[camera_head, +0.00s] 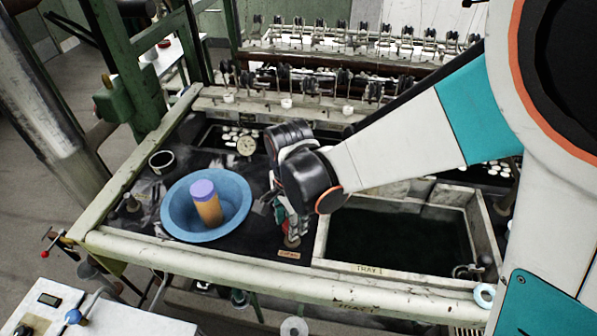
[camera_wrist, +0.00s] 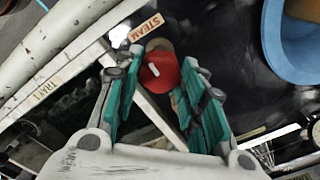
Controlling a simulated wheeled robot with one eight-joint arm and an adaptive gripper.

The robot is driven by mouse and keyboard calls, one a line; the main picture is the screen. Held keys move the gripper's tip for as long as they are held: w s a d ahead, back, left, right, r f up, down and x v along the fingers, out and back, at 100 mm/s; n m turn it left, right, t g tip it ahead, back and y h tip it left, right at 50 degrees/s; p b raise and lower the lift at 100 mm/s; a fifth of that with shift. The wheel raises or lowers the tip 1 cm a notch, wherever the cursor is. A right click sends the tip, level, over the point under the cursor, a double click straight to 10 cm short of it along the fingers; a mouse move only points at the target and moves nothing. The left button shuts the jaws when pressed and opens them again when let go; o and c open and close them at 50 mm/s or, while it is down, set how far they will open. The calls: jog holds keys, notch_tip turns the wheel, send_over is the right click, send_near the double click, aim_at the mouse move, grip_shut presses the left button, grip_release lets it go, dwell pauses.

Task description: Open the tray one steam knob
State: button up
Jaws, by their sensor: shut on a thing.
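The steam knob (camera_wrist: 170,80) is red with a short white mark and sits beside the STEAM label (camera_wrist: 146,27) in the wrist view. My gripper (camera_wrist: 161,72) points down over it, with its green-padded fingers shut on the knob from both sides. In the head view my gripper (camera_head: 291,228) is at the left front corner of the tray one basin (camera_head: 330,228), above the small STEAM label (camera_head: 288,254). The knob itself is mostly hidden there by the fingers. The TRAY 1 label (camera_head: 367,269) is on the basin's front rim.
A blue bowl (camera_head: 177,213) with an orange, purple-topped cylinder (camera_head: 208,205) stands close left of my gripper. A round dial (camera_head: 246,146) and a white-rimmed cup (camera_head: 161,161) are behind. Reeling fittings (camera_head: 330,85) line the back. The dark basin to the right looks clear.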

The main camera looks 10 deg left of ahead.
jog(key=shift+n, duration=0.4)
jog(key=n, duration=0.3)
jog(key=shift+n, duration=0.3)
jog(key=n, duration=0.4)
jog(key=shift+n, duration=0.3)
jog(key=n, duration=0.4)
jog(key=shift+n+b, duration=0.3)
jog(key=shift+n, duration=1.9)
jog(key=o, duration=1)
jog(key=shift+o, duration=0.2)
